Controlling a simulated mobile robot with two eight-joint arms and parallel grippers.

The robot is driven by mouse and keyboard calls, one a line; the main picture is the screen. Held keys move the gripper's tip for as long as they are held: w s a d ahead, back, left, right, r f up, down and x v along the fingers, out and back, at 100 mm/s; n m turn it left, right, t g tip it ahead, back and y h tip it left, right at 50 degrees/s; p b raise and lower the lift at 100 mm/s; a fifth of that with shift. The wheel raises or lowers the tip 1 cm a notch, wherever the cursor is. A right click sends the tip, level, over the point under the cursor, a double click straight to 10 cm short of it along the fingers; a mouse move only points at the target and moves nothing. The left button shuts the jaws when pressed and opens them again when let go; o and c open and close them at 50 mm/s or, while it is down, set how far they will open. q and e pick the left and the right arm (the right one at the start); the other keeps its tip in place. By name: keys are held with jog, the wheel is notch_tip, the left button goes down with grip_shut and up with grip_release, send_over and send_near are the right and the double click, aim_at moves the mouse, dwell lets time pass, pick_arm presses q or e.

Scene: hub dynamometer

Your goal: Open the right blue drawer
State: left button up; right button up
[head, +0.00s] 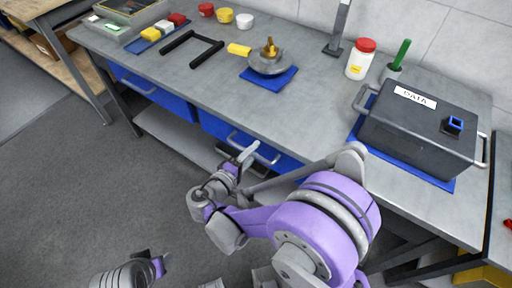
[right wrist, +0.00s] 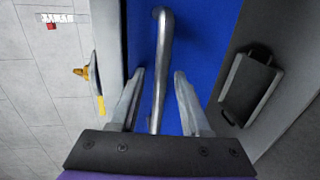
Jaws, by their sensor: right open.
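The right blue drawer (head: 210,124) is under the workbench top, with its front looking flush with the bench. Its grey bar handle (head: 262,150) is partly hidden by my right gripper (head: 243,158). In the right wrist view, the blue drawer front (right wrist: 190,40) fills the middle and the handle (right wrist: 161,60) runs down between the two spread fingers of my right gripper (right wrist: 157,82). The gripper is open, with a gap visible on each side of the bar. My left gripper (head: 158,266) is at the bottom edge, mostly cut off, away from the drawer.
The left blue drawer (head: 160,95) has its own handle (head: 138,88). A dark case (head: 420,130) on a blue mat, a red-lidded jar (head: 360,60) and a metal part (head: 268,62) stand on the bench (head: 310,115). A lower shelf (head: 165,130) lies below; the floor (head: 70,190) is clear.

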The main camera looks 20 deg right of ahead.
grip_shut()
dwell(1.5)
